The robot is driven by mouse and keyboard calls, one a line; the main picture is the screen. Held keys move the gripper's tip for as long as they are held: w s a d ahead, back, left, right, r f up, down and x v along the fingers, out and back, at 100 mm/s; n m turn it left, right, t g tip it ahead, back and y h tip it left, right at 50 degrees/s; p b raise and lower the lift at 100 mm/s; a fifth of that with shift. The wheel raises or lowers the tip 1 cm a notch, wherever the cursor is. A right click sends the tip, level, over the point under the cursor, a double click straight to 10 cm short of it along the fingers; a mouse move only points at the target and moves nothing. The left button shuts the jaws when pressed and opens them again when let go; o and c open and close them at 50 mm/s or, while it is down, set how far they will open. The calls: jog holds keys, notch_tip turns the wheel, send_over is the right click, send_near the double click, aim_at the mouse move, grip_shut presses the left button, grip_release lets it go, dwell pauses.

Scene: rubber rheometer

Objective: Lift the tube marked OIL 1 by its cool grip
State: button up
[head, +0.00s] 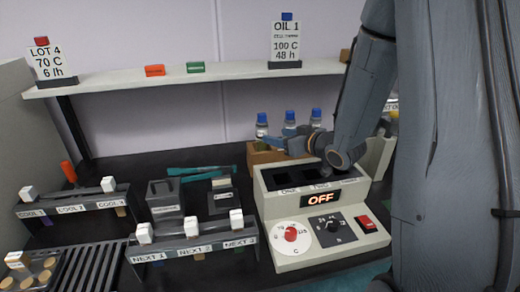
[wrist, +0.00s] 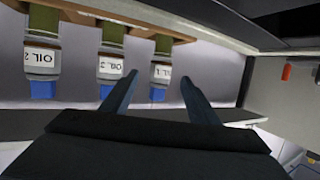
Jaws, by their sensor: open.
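Three upright tubes with blue caps, white labels and green lower parts stand in a row at a wooden rack (head: 262,157) behind the OFF machine. The wrist view shows them upside down. The tube marked OIL 1 (wrist: 161,72) is the rightmost there, and appears to be the leftmost tube (head: 261,125) in the head view. My gripper (wrist: 159,76) is open, its fingertips either side of the OIL 1 tube in the picture; I cannot tell whether they reach around it. The middle tube (wrist: 110,67) is just outside one finger. A third tube (wrist: 41,62) is farther left.
The cream machine (head: 330,255) with an OFF display and dark slots stands below my gripper. A shelf (head: 190,77) with an OIL 1 sign (head: 286,42) runs above. COOL (head: 72,206) and NEXT (head: 192,244) racks stand left.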

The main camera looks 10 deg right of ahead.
aim_at(265, 133)
jog(key=shift+p+x, duration=1.15)
jog(key=shift+x, duration=2.7)
jog(key=shift+r, duration=0.15)
grip_shut()
